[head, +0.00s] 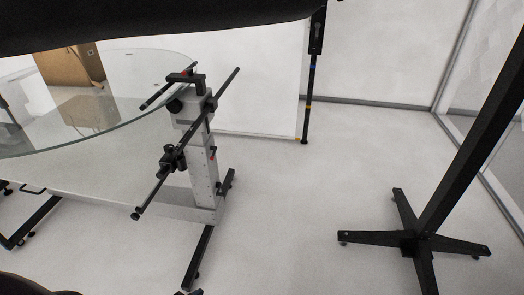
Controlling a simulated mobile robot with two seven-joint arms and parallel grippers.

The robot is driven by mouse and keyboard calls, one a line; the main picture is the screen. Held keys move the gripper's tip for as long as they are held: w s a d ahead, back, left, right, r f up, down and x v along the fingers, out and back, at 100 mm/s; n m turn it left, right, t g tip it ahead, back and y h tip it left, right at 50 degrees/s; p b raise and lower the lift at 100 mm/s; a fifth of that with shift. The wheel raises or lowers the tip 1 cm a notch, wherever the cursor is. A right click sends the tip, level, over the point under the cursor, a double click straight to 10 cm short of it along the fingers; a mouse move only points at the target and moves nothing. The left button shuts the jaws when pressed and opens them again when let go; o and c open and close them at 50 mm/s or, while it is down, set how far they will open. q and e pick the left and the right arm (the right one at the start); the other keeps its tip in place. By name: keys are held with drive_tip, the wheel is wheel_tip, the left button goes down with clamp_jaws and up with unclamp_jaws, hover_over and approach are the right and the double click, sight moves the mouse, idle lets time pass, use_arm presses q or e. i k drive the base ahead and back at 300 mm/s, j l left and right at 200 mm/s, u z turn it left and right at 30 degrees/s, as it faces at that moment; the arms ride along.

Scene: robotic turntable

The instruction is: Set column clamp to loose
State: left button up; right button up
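A light grey column (202,165) stands upright on a black wheeled base at the centre left. A small red-tipped lever (212,154) sticks out on its right side, and is likely the column clamp; it is too small to tell whether it is tight or loose. Black knobs and a clamp block (173,158) sit on a long slanted black rod in front of the column. Another small red part shows at the column's top bracket (186,77). Neither of my grippers is in view.
A round glass tabletop (110,128) lies left of the column. A black stand with a cross-shaped foot (413,243) stands at right. A thin black pole (308,105) hangs near the back wall. A dark shape covers the top left. The floor between column and stand is clear.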

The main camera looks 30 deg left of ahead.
sight(214, 148)
drive_tip(key=i+l+z, duration=0.15)
drive_tip(key=i, duration=0.35)
drive_tip(key=i+l+z, duration=0.15)
drive_tip(key=i, duration=0.3)
drive_tip(key=i+l+u, duration=0.1)
drive_tip(key=u, duration=0.3)
drive_tip(key=i+l+u, duration=0.15)
drive_tip(key=u, duration=0.2)
drive_tip(key=i+l+u, duration=0.15)
drive_tip(key=u, duration=0.25)
drive_tip(key=i+l+u, duration=0.25)
drive_tip(key=u, duration=0.2)
drive_tip(key=i+l+u, duration=0.4)
drive_tip(key=i+u, duration=0.1)
drive_tip(key=i, duration=0.05)
